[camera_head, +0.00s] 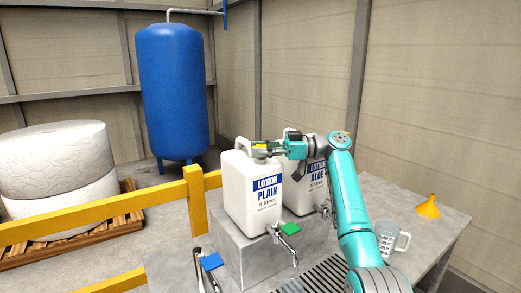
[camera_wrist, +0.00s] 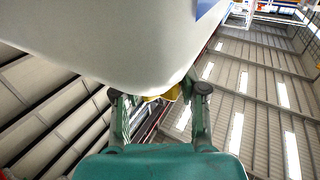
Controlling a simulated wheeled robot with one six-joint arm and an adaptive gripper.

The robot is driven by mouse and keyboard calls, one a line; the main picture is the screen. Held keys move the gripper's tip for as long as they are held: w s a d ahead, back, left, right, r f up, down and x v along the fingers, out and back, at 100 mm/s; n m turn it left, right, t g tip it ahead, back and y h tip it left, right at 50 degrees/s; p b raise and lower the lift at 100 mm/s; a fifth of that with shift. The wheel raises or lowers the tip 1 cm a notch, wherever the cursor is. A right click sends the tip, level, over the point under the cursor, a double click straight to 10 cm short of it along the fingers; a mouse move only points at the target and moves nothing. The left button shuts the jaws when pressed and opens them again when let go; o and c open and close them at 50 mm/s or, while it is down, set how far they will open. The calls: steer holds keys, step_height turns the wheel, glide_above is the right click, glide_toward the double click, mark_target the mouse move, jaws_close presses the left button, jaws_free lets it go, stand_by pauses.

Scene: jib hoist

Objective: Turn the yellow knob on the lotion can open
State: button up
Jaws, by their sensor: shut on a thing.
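The white lotion can labelled PLAIN (camera_head: 250,200) stands upright on a grey block, with a metal tap (camera_head: 284,240) low on its front. The yellow knob (camera_head: 259,147) is on top of this can. My gripper (camera_head: 264,145) reaches in from the right at the can's top and is shut on the knob. In the wrist view the yellow knob (camera_wrist: 162,94) shows between the two fingers, partly hidden by the can's white body (camera_wrist: 110,40). A second white can labelled ALOE (camera_head: 317,180) stands behind to the right, partly hidden by my arm.
The grey block (camera_head: 240,254) stands on a grey table with a drain grate (camera_head: 318,274). A clear measuring jug (camera_head: 388,238) and an orange funnel (camera_head: 429,207) are at the right. A yellow rail (camera_head: 100,218) runs at left. A blue tank (camera_head: 172,90) stands behind.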

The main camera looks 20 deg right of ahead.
steer(key=shift+f+n+g, duration=0.1)
steer(key=shift+n+g, duration=0.2)
steer(key=shift+g, duration=0.3)
steer(key=o, duration=1.2)
steer(key=shift+c, duration=0.2)
steer(key=s+d, duration=0.1)
steer(key=d, duration=1.1)
steer(key=shift+s, duration=0.2)
